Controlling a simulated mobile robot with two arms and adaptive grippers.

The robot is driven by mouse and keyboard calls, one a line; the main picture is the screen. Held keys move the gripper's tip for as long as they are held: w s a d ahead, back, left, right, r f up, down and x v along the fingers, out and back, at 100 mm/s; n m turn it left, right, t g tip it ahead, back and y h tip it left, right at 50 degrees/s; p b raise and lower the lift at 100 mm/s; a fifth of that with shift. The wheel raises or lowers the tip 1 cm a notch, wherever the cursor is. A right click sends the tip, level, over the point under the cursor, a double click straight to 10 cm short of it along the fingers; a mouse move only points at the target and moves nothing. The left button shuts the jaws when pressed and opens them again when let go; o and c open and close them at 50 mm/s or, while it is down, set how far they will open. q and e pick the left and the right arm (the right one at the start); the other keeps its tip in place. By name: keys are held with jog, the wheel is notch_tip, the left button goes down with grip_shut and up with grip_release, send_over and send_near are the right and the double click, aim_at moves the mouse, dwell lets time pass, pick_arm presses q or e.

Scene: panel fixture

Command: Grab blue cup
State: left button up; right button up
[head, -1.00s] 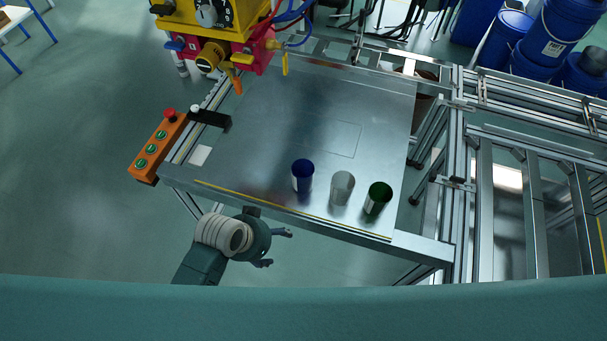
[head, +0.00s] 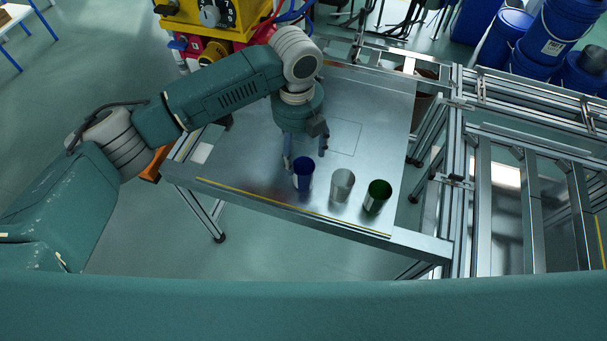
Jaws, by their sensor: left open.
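The blue cup (head: 303,176) stands upright on the metal panel table (head: 256,150), at the left end of a short row of cups. My left gripper (head: 304,155) is open and points down just behind and above the blue cup. One finger hangs close to the cup's left rim and the other is above its right side. I cannot tell whether the fingers touch the cup. My right gripper is out of view.
A clear or grey cup (head: 342,186) and a green cup (head: 377,197) stand close to the right of the blue cup. A yellow and red machine (head: 205,15) is at the back left. Metal frame rails (head: 455,180) border the table on the right.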

aim_at(303, 166)
pick_arm(q)
jog(key=f, duration=0.3)
jog(key=w+f+p, duration=0.1)
jog(key=f, duration=0.5)
jog(key=shift+w+d, duration=0.4)
jog(key=shift+f, duration=0.55)
jog(key=c, duration=1)
